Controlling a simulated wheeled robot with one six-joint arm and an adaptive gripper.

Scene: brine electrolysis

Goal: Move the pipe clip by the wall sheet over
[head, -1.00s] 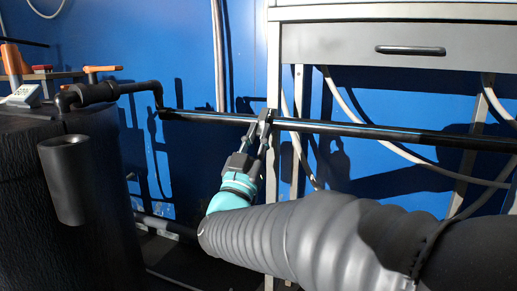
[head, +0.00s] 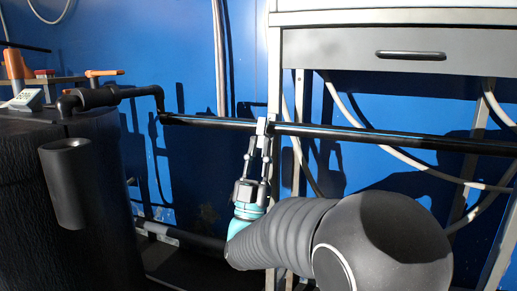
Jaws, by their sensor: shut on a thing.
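The pipe clip (head: 262,126) shows as a small light-grey piece on the long black pipe (head: 380,139), just left of the bench's front leg. My gripper (head: 261,135) comes up from below, nearly upright, and is shut on the clip. The fingertips partly cover it, so I cannot tell how it sits around the pipe. I cannot make out a wall sheet on the blue wall (head: 180,50).
A grey bench with a drawer (head: 400,52) stands at the right, its leg (head: 274,75) close to my gripper. Pale hoses (head: 350,115) hang under it. A black tank (head: 60,190) with a valve with an orange handle (head: 105,73) stands at the left.

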